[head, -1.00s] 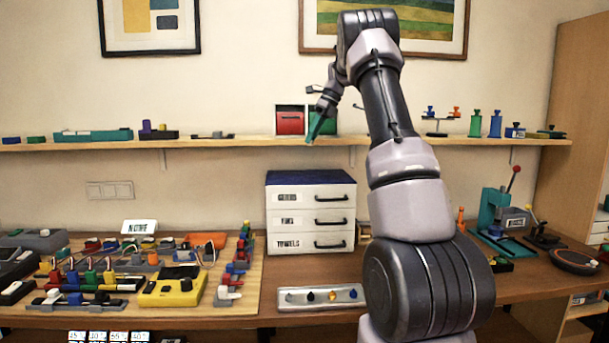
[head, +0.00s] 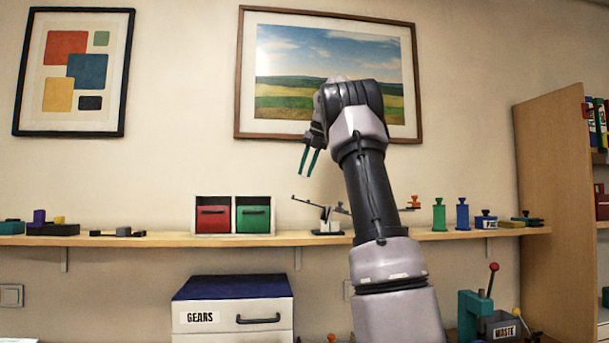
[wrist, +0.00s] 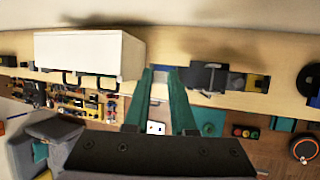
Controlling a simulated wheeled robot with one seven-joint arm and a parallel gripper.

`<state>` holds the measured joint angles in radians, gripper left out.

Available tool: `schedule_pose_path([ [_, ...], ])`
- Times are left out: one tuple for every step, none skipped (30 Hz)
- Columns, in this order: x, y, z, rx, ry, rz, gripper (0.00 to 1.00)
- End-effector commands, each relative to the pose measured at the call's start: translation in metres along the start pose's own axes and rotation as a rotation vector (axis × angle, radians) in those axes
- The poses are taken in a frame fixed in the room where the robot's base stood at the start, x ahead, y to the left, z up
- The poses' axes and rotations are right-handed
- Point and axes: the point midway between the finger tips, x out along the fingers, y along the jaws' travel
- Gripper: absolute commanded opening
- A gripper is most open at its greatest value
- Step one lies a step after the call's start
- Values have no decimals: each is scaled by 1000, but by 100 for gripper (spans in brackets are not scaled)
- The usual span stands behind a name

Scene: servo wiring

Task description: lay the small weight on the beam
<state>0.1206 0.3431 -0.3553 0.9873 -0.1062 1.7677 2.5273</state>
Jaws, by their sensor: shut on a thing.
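My gripper (head: 309,174) is raised in front of the wall, above the shelf, with its teal fingers pointing down. In the wrist view its fingers (wrist: 163,72) close on something small at their tips; the weight itself is too small to make out. A thin grey beam (head: 315,203) rests on a white stand (head: 328,221) on the shelf, below and slightly right of the fingertips. The beam is tilted, its left end higher. The fingers are clear of it. My arm hides what is just right of the stand.
The shelf (head: 150,240) holds red (head: 212,219) and green (head: 253,219) bins left of the beam. A GEARS drawer box (head: 232,310) is below.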

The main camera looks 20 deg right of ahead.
Motion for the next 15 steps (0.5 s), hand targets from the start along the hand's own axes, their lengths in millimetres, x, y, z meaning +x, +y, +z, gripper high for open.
schedule_pose_path([
  [2,0,-1,0,1,0,0],
  [3,-1,-2,-1,1,0,0],
  [5,-2,-2,-1,1,0,0],
  [7,-2,-3,-1,2,0,0],
  [9,-3,-4,-1,2,0,0],
  [12,-4,-5,-1,1,0,0],
  [14,-4,-6,-1,2,1,0],
  [16,-5,-7,-1,2,1,0],
  [19,-6,-8,-1,1,1,0],
  [21,-6,-9,0,2,1,0],
  [24,-7,-10,0,2,1,0],
  [26,-8,-11,-1,2,0,0],
  [29,-9,-12,-1,2,0,0],
  [31,-10,-13,-1,3,0,0],
  [34,-11,-14,-1,2,0,0],
])
